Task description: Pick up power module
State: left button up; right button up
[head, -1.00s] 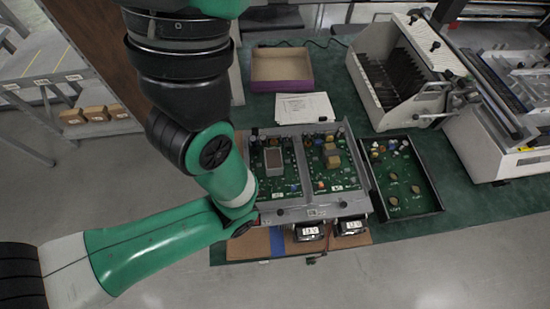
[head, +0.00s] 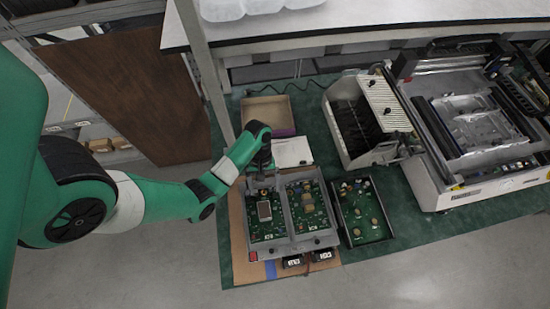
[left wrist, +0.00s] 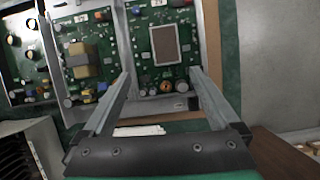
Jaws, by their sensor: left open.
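Two green circuit boards lie side by side in a grey metal fixture (head: 292,248). The left board (head: 262,229) bears a light-framed rectangular module (head: 264,211); in the left wrist view this module (left wrist: 168,45) sits just beyond my fingertips. The right board bears a tan block-shaped part (head: 307,201), which also shows in the left wrist view (left wrist: 82,62). I cannot tell for certain which part is the power module. My left gripper (left wrist: 160,76) is open and empty, above the board's far edge; it is small in the head view (head: 262,176). My right gripper is not in view.
Behind are a cardboard box (head: 268,114), white papers (head: 292,152) and a slotted rack (head: 365,115). A large machine (head: 470,145) stands at the right. Two black labelled items (head: 292,261) sit at the front.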

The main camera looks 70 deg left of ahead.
aim_at(263, 205)
pick_arm(q)
jog(key=shift+s+d+f+n+b, duration=0.25)
jog(key=shift+s+f+n+b, duration=0.15)
jog(key=shift+s+f+b, duration=0.65)
jog(key=shift+w+d+f, duration=0.15)
jog(key=shift+d+f, duration=0.5)
jog(key=shift+f, duration=0.15)
jog(key=shift+d+f, duration=0.15)
jog(key=shift+f, duration=0.3)
jog(key=b+x, duration=0.1)
jog(key=x, duration=0.3)
jog(key=shift+f+b, duration=0.2)
jog(key=shift+b, duration=0.15)
jog(key=shift+f, duration=0.4)
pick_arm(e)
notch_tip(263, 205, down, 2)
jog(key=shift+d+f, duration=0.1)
pick_arm(q)
jog(key=shift+c, duration=0.2)
